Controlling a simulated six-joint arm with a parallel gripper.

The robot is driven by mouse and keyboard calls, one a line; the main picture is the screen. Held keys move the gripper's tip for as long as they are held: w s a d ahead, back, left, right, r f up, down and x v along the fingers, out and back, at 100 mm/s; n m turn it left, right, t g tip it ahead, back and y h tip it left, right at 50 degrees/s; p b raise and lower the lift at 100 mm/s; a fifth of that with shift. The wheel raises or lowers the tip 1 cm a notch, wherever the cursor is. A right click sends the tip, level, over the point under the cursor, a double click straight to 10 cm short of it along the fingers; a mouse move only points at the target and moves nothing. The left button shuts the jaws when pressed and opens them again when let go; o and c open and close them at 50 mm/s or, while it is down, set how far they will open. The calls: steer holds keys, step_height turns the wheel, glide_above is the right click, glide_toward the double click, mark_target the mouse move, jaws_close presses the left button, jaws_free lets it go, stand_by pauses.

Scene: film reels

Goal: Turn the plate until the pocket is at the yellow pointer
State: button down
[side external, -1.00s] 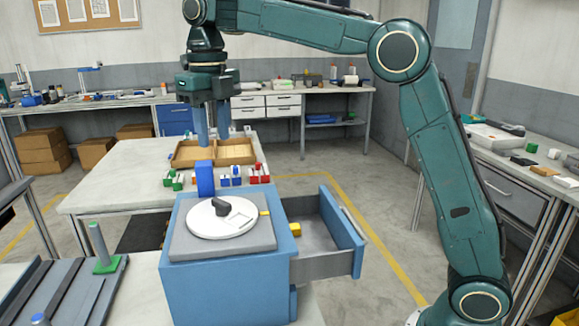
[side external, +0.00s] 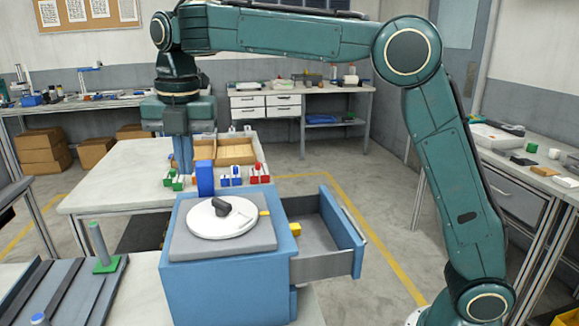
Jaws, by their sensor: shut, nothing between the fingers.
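A round white plate (side external: 205,225) lies on a grey square base on top of a blue cabinet. A dark knob (side external: 221,207) stands on the plate. A faint pale outline, perhaps the pocket (side external: 244,213), shows at the plate's right side, near the yellow pointer (side external: 265,213); I cannot tell if they line up exactly. The pointer lies on the base's right part. My gripper (side external: 183,172) is shut and empty, pointing down, to the left of and above the plate, apart from it. It shows beside a blue upright block (side external: 205,178).
The blue cabinet (side external: 225,290) has an open drawer (side external: 325,265) on its right with a yellow block (side external: 375,229) inside. Behind are a wooden tray (side external: 236,152) and several red, green and blue small parts.

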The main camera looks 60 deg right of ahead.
mark_target(239, 228)
steer(key=s+a+f+m+t+h, duration=0.1)
steer(key=s+m, duration=0.4)
steer(key=m, duration=0.8)
steer(key=s+a+f+m+t+h, duration=0.2)
steer(key=s+a+m+h, duration=0.3)
steer(key=m, duration=0.9)
steer(key=shift+s+a+f+t, duration=0.15)
steer(key=shift+s+f+t, duration=0.15)
steer(key=shift+f, duration=0.2)
steer(key=shift+f, duration=0.1)
steer(key=x, duration=1)
steer(key=shift+d, duration=1.95)
steer(key=shift+s+d+n+t+y, duration=0.4)
steer(key=shift+d+n+t, duration=0.1)
steer(key=shift+d+n, duration=0.2)
